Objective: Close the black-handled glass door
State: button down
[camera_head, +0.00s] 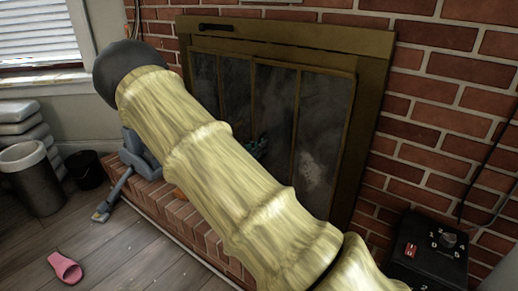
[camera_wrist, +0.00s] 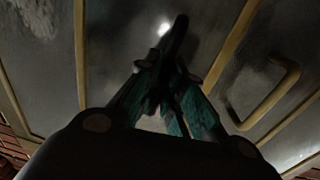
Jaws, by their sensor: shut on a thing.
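The fireplace has framed glass doors with sooty panes and brass-coloured frames (camera_head: 295,114). They also show close up in the wrist view (camera_wrist: 130,38). My gripper (camera_wrist: 168,72), with teal fingers, is at the glass front. Its fingers close together around a dark, bar-like handle (camera_wrist: 181,28) that points up between the tips. In the head view, my gripper (camera_head: 256,148) is mostly hidden behind my arm, at the middle of the glass. The door's lower left is hidden by my arm. I cannot tell exactly how far the door stands open.
A second loop-shaped handle (camera_wrist: 275,95) is on the panel to the right. A brick hearth ledge (camera_head: 150,197) runs below. A black box with a dial (camera_head: 428,250) stands at the right. A pink slipper (camera_head: 65,267) and bins (camera_head: 32,180) are on the floor at left.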

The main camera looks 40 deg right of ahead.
jog(key=shift+w+d+r, duration=0.1)
jog(key=shift+w+d, duration=0.2)
jog(key=shift+d, duration=0.25)
jog(key=shift+w+d+r, duration=0.1)
jog(key=shift+w+d, duration=0.15)
jog(key=shift+d, duration=0.3)
jog(key=c, duration=1.5)
grip_release()
jog(key=shift+d+f, duration=0.15)
jog(key=shift+f, duration=0.05)
jog(key=shift+a, duration=0.2)
jog(key=a, duration=0.4)
jog(key=s+a, duration=0.1)
jog(key=a, duration=0.6)
jog(key=shift+s+a, duration=0.3)
jog(key=shift+a, duration=0.05)
jog(key=shift+p, duration=0.55)
